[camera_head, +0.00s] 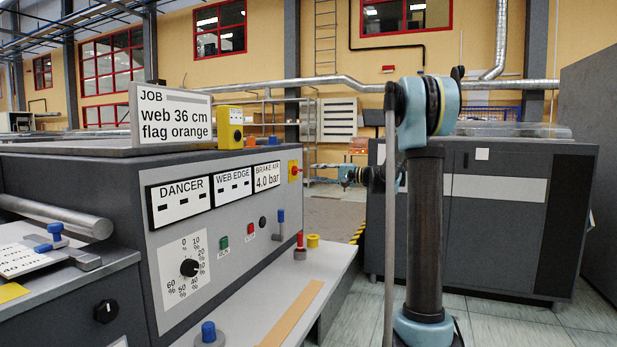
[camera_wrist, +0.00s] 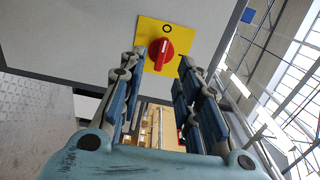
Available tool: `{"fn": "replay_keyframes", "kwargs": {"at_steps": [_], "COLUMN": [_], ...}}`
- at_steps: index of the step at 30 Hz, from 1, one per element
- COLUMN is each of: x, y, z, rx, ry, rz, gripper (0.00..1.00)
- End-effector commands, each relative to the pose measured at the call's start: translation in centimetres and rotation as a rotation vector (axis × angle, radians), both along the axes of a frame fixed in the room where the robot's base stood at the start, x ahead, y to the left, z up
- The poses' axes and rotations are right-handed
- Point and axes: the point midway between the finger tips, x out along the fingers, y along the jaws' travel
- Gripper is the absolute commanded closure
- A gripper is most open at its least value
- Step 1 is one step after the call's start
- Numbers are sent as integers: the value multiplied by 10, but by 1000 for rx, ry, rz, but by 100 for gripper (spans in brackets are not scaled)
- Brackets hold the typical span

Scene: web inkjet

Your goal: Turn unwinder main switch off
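The main switch is a red rotary knob on a yellow plate, at the right end of the grey unwinder console's front in the head view (camera_head: 294,171). In the wrist view the red knob (camera_wrist: 160,54) shows large between my fingertips, with a round O mark on the plate above it. A ridge on the knob runs roughly in line with that mark; I cannot tell which end is its pointer. My gripper (camera_wrist: 159,68) is open and empty, fingers spread either side of the knob in the picture. In the head view my gripper (camera_head: 346,176) is right of the switch, apart from it.
The console front holds a percentage dial (camera_head: 189,268), a green button (camera_head: 223,243), a red button (camera_head: 250,229) and a blue lever (camera_head: 281,220). A dark cabinet (camera_head: 480,220) stands behind my arm.

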Motion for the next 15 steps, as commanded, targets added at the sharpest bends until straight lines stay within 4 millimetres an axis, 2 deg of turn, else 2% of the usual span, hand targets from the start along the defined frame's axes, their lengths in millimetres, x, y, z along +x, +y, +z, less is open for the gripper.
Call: {"fn": "replay_keyframes", "kwargs": {"at_steps": [1,6,15], "x": [-3,-11,-17], "y": [-10,-33,-48], "z": [0,-1,-1], "rx": [0,-1,-1], "ry": [0,0,0], "rz": [-2,-2,0], "gripper": [69,69,69]}}
